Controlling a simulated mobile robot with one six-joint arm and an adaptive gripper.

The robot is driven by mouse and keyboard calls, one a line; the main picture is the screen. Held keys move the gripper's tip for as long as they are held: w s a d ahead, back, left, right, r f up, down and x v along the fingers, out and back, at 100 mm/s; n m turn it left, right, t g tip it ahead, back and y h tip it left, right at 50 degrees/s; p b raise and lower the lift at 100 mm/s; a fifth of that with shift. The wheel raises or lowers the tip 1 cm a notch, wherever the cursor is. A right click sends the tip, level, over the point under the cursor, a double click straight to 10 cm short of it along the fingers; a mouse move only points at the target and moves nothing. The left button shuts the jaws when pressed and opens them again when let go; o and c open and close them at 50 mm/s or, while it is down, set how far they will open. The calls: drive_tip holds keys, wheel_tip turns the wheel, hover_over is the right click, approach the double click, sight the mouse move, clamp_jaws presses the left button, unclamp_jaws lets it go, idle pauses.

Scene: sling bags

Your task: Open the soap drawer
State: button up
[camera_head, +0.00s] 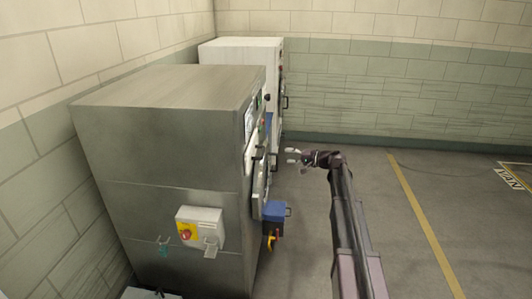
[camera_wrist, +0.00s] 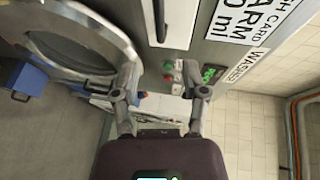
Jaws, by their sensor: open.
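The steel washing machine (camera_head: 175,150) stands at the left in the head view, its front facing right. In the wrist view its round door (camera_wrist: 125,55) is at the upper left. A pale panel with a dark handle (camera_wrist: 161,20) sits beside the door at the top; it looks like the soap drawer and appears shut, though its outline is partly cut off. My gripper (camera_head: 293,157) is in front of the machine, apart from it. In the wrist view my gripper (camera_wrist: 160,95) has its two fingers spread wide with nothing between them.
Red and green buttons (camera_wrist: 172,72) and a green display (camera_wrist: 209,73) are on the machine's front. A blue box (camera_head: 275,210) is low by the front. A white machine (camera_head: 238,52) stands behind. The floor (camera_head: 420,190) to the right is clear.

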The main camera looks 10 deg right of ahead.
sight(263, 151)
drive_tip(key=shift+d, duration=0.15)
drive_tip(key=b+x, duration=0.2)
drive_tip(key=x, duration=1.1)
drive_tip(key=shift+w+f, duration=0.1)
drive_tip(key=shift+w, duration=0.15)
clamp_jaws()
drive_tip(key=shift+a, duration=0.25)
drive_tip(key=shift+d, duration=0.15)
drive_tip(key=shift+s, duration=0.1)
